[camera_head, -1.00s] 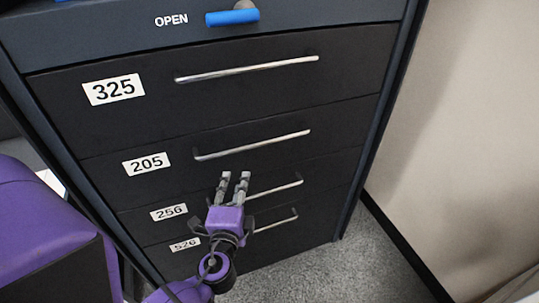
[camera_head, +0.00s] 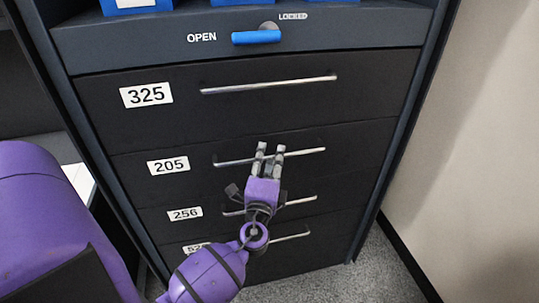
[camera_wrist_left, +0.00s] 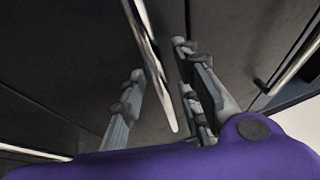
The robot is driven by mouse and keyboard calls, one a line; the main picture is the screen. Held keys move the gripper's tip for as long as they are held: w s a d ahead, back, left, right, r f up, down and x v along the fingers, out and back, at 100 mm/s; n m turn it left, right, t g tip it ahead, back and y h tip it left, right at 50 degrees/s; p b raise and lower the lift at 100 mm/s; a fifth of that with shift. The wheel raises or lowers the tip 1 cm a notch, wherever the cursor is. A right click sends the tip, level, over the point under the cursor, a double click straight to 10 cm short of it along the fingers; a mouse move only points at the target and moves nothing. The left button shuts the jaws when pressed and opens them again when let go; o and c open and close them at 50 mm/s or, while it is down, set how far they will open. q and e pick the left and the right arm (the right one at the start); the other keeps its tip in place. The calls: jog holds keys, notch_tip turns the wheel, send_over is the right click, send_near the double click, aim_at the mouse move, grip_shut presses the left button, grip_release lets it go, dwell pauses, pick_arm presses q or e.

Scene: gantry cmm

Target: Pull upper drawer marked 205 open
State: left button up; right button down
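The drawer marked 205 (camera_head: 195,185) is a black front with a white number label (camera_head: 168,166) and a thin silver bar handle (camera_head: 232,162). It looks closed, flush with the fronts above and below. My left gripper (camera_head: 270,148) is in front of this handle, a little right of its middle, with its two grey fingers parted. In the left wrist view, a silver bar (camera_wrist_left: 153,65) runs between the parted fingers (camera_wrist_left: 163,80) with a gap visible on each side. Whether the fingers touch it cannot be told. My right gripper is not in view.
Drawer 325 (camera_head: 250,115) is above, and drawer 256 (camera_head: 184,214) and another are below, each with a silver handle. A blue lever (camera_head: 256,37) sits on the panel above, between OPEN and LOCKED labels. A pale wall (camera_head: 480,130) stands to the right; grey carpet (camera_head: 365,270) is below.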

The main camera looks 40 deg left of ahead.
pick_arm(q)
jog(key=shift+w+a, duration=0.15)
jog(key=shift+w, duration=0.1)
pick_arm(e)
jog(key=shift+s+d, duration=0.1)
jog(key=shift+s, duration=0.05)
pick_arm(q)
grip_shut()
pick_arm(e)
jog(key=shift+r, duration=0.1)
pick_arm(q)
jog(key=shift+s+f, duration=0.1)
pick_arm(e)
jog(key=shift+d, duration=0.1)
